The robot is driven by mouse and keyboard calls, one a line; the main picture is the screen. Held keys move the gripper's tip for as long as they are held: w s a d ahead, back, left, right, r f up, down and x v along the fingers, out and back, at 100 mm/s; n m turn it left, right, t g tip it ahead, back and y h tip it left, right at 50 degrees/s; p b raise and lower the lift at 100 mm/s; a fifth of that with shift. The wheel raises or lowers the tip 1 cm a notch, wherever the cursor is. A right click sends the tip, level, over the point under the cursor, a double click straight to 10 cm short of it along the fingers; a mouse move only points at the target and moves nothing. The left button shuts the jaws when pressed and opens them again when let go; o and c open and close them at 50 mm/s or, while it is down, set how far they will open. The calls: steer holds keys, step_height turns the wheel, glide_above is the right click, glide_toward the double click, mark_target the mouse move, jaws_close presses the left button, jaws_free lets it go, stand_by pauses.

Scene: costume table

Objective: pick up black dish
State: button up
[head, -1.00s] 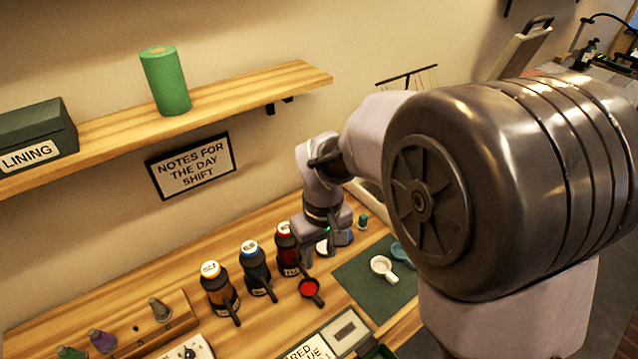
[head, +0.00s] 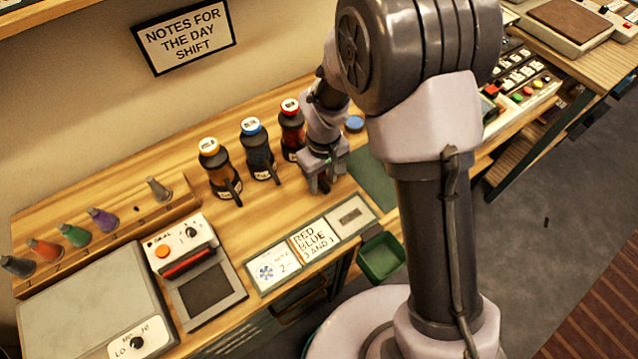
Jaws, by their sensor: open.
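My gripper (head: 320,180) points down over the wooden table, in front of the red-capped bottle (head: 292,130). Its jaws are open, with the fingers low near the tabletop. The black dish, which shows red inside in the earlier view, is mostly or wholly hidden by the gripper. A small dark reddish patch (head: 322,186) shows between the fingers; I cannot tell whether it is the dish.
A blue-capped bottle (head: 256,148) and an orange-capped bottle (head: 217,170) stand to the left. A green mat (head: 372,180) lies right of the gripper. A card panel (head: 311,242) and a green bin (head: 381,258) are in front. A small blue round item (head: 354,123) lies behind.

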jaws_close()
stand_by(0.3)
